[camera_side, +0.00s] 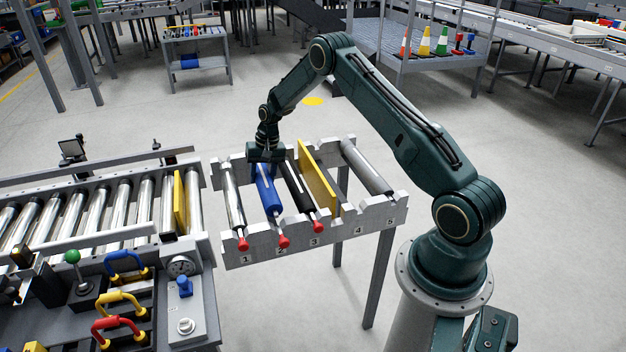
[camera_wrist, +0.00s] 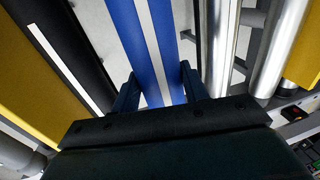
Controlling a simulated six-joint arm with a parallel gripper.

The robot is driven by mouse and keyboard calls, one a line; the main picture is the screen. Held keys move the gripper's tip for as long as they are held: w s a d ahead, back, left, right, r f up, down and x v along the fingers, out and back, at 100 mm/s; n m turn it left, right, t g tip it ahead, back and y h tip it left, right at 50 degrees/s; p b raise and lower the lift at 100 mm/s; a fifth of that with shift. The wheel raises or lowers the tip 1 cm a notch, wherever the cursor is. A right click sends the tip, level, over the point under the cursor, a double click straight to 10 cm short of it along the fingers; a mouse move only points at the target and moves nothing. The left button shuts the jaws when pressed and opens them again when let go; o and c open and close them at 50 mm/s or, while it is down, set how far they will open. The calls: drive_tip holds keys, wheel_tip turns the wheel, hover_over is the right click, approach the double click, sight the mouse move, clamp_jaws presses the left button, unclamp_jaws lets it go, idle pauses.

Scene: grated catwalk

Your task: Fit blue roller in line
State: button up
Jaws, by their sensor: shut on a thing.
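The blue roller (camera_side: 268,192) has a pale stripe and a red end, and lies across the rack (camera_side: 345,226) in slot 2. My gripper (camera_side: 265,156) is at its far part, shut on it. In the wrist view the blue roller (camera_wrist: 150,45) runs between the two fingers of my gripper (camera_wrist: 160,90). The conveyor line (camera_side: 100,207) of shiny steel rollers is at the left, with a yellow plate (camera_side: 180,203) standing among its rollers near the right end.
The rack also holds a steel roller (camera_side: 233,198) in slot 1, a black roller (camera_side: 297,190) in slot 3, a yellow plate (camera_side: 317,178) and a grey roller (camera_side: 366,167). A control panel with coloured handles (camera_side: 118,300) stands in front of the conveyor.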

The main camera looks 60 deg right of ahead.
drive_tip(key=shift+f, duration=1.55)
drive_tip(key=shift+f, duration=0.3)
drive_tip(key=shift+f, duration=0.25)
drive_tip(key=o, duration=1.9)
drive_tip(key=shift+f, duration=0.1)
drive_tip(key=shift+r, duration=4.05)
